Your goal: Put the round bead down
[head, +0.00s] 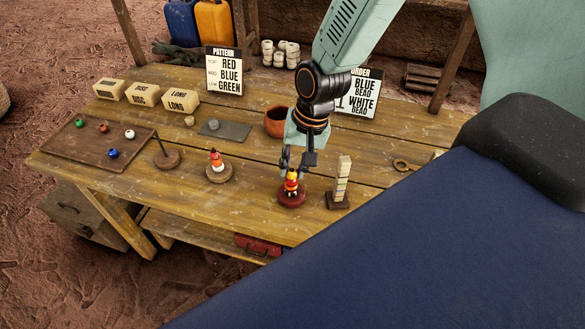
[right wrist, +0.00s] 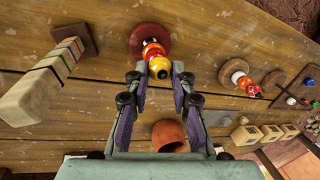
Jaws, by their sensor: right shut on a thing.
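My right gripper (head: 297,160) is shut on a round yellow bead (right wrist: 159,65); in the right wrist view its fingertips (right wrist: 160,72) stand on either side of it. The yellow bead is right over, or on, a short stack of red and pale beads on a dark red round base (head: 291,195). That base also shows in the right wrist view (right wrist: 136,43). Whether the yellow bead touches the bead below is hard to tell. My left gripper is not in view.
A striped block tower (head: 342,180) stands close right of the red base. Another bead stack (head: 216,164) stands to the left. A brown tray (head: 90,160) holds several loose beads. A clay pot (head: 276,122) stands behind the gripper. Sign cards (head: 224,72) stand at the back.

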